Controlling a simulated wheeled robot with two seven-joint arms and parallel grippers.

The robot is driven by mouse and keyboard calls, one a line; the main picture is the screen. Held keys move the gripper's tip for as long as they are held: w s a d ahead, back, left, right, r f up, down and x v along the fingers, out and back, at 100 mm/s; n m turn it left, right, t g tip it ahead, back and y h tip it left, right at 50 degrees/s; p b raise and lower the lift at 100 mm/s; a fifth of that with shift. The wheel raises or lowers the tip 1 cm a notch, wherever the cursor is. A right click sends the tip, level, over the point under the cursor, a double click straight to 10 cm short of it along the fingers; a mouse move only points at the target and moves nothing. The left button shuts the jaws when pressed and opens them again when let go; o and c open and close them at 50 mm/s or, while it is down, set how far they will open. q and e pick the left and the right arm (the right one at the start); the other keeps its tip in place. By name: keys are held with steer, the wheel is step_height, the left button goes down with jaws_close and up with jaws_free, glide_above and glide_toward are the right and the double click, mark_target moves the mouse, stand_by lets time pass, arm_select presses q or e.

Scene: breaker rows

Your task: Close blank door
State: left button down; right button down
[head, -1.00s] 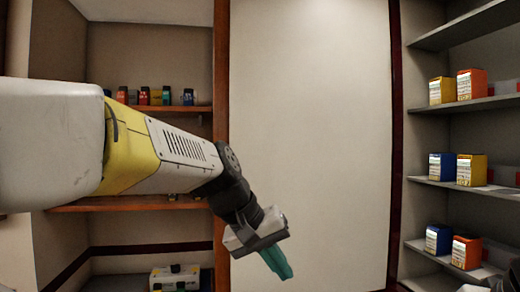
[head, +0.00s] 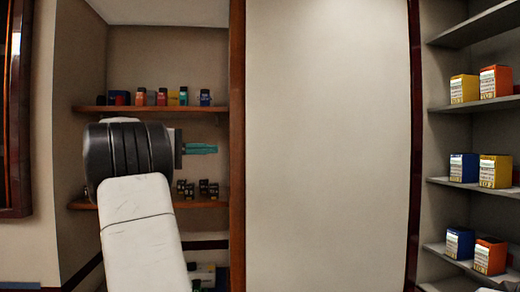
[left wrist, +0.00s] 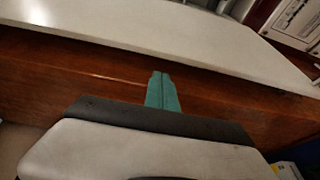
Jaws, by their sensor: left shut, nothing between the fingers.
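A plain white panel (head: 330,150) stands upright in the middle of the head view, between dark reddish wooden posts. It looks like the blank door, but I see no handle on it. My left gripper (head: 214,148) is shut and empty, in front of the left shelf bay. Its teal fingers point right, toward the left wooden post (head: 237,150), with a small gap in the picture. In the left wrist view the shut fingertips (left wrist: 162,76) lie over a brown wooden face (left wrist: 60,75), below a white surface (left wrist: 130,38). Contact cannot be told. My right gripper is not in view.
The left bay has wooden shelves (head: 95,109) with small coloured items and dark items lower down. At right, grey shelves (head: 465,106) hold several yellow, orange and blue boxes. A dark wooden frame (head: 18,110) is at far left. The space before the panel looks clear.

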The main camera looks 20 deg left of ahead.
mark_target(238, 148)
arm_select(q)
steer(key=x, duration=0.9)
steer(key=shift+w+r, duration=0.25)
steer(key=shift+w, duration=0.05)
